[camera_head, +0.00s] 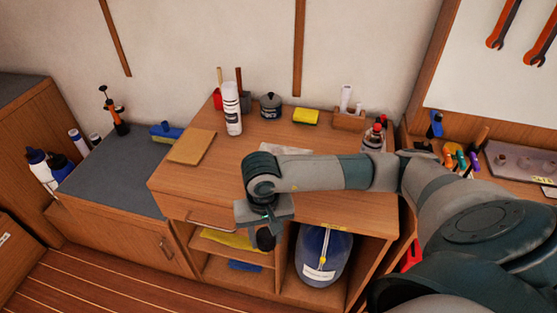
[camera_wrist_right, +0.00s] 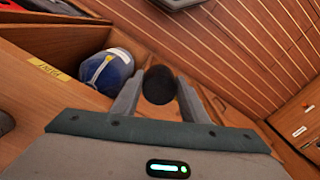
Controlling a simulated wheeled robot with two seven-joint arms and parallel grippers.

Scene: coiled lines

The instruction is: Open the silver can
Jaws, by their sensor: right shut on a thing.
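A small grey can (camera_head: 270,106) with a dark top and a small knob stands upright at the back of the wooden cabinet top; it is the one that best fits the silver can. My right gripper (camera_head: 265,228) hangs in front of the cabinet, below its top and well apart from that can. It is shut on a dark round thing (camera_head: 266,240), which also shows between the two fingers in the right wrist view (camera_wrist_right: 160,85). I cannot tell what this thing is. My left gripper is not in view.
A white spray can (camera_head: 231,108), a yellow sponge (camera_head: 305,116), a wooden holder (camera_head: 348,120) and a clear bottle (camera_head: 373,140) stand around the cabinet top. A blue round container (camera_head: 322,252) sits in the open compartment below. The middle top is partly hidden by my right arm.

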